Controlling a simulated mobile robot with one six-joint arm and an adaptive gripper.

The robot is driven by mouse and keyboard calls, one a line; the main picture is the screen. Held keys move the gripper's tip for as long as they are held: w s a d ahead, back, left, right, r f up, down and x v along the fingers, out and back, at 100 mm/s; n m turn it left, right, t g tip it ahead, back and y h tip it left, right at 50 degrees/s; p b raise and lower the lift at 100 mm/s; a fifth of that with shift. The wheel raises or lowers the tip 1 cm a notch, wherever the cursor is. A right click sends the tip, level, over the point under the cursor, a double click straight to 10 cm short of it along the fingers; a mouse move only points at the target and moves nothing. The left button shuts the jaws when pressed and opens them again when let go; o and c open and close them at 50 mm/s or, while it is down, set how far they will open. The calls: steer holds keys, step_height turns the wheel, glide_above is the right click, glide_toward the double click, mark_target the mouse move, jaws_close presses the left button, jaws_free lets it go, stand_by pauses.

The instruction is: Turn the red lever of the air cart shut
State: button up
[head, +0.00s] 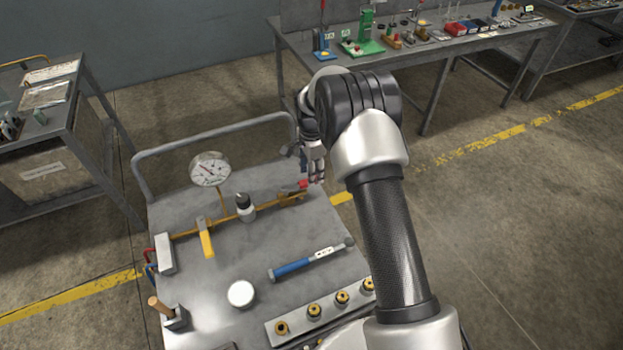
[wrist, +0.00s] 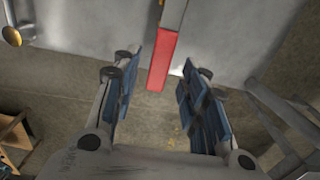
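The air cart (head: 190,290) is a grey-topped trolley with a brass pipe (head: 270,205) running across it. The red lever (head: 303,184) is at the pipe's right end, near the cart's far right edge, and is partly hidden by my gripper (head: 315,178). In the wrist view the red lever (wrist: 163,60) points toward my gripper (wrist: 163,75). Its free end lies between the two blue-padded fingers, which are spread apart with a gap on each side. I cannot tell whether the fingers are at the lever's exact height.
A round gauge (head: 210,169), a yellow lever (head: 206,241) and a black-and-white fitting (head: 245,207) stand along the pipe. A blue-handled tool (head: 305,263), a white round piece (head: 241,294) and a strip of brass fittings (head: 314,310) lie nearer. A workbench (head: 430,55) stands behind.

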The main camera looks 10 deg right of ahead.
steer(key=shift+f, duration=1.25)
steer(key=shift+c, duration=0.4)
jaws_close()
